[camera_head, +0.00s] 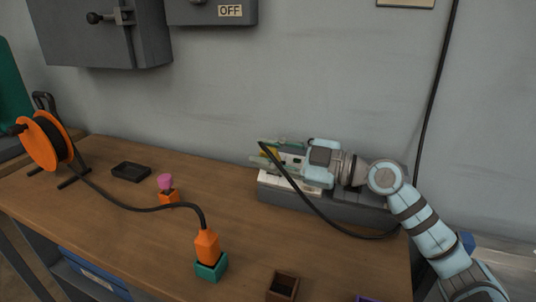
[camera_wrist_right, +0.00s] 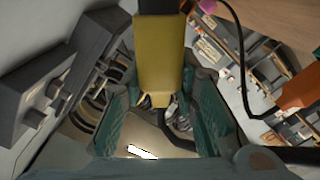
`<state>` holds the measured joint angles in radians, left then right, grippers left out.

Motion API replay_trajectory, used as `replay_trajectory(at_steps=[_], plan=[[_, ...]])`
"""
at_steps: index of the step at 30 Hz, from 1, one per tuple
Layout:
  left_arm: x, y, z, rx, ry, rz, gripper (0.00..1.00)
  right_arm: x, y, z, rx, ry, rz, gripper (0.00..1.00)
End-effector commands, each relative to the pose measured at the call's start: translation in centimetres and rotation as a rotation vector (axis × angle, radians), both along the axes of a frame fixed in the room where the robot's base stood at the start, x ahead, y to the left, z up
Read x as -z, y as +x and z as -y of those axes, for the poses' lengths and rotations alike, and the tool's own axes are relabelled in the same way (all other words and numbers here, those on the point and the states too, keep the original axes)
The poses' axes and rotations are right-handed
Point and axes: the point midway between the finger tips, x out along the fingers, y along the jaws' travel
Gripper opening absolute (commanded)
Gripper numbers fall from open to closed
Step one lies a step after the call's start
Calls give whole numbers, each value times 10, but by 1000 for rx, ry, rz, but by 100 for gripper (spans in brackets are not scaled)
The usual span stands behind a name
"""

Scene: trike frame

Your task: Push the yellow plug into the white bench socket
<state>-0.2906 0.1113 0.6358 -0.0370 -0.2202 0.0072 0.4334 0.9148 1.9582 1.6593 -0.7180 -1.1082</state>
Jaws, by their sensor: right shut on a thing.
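The yellow plug (camera_head: 265,153) is between the fingers of my right gripper (camera_head: 272,155), at the back right of the bench. In the right wrist view the yellow plug (camera_wrist_right: 158,62) is large, with the green fingers of the gripper (camera_wrist_right: 160,112) on both sides of it. A black part shows at the plug's top edge there. The white bench socket (camera_head: 285,188) is the pale face of a long grey block below the gripper. The plug appears above the socket; any contact is hidden. My left gripper is out of view.
A black cable (camera_head: 330,220) loops from the plug over the block's front. An orange plug (camera_head: 207,246) stands in a teal socket (camera_head: 212,271). An orange reel (camera_head: 40,145), a black tray (camera_head: 131,172), a pink-topped orange block (camera_head: 168,196) and a brown box (camera_head: 283,288) stand on the bench.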

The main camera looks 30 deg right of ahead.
Motion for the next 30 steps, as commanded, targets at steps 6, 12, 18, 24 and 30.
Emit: replay_trajectory(at_steps=[6,12,18,24,30], plan=[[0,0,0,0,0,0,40,0,0,0,-1,1,1,0],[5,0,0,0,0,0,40,1,0,0,-1,1,1,0],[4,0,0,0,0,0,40,0,0,0,-1,1,1,0],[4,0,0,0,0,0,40,0,0,0,-1,1,1,0],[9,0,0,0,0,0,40,1,0,0,-1,0,1,0]])
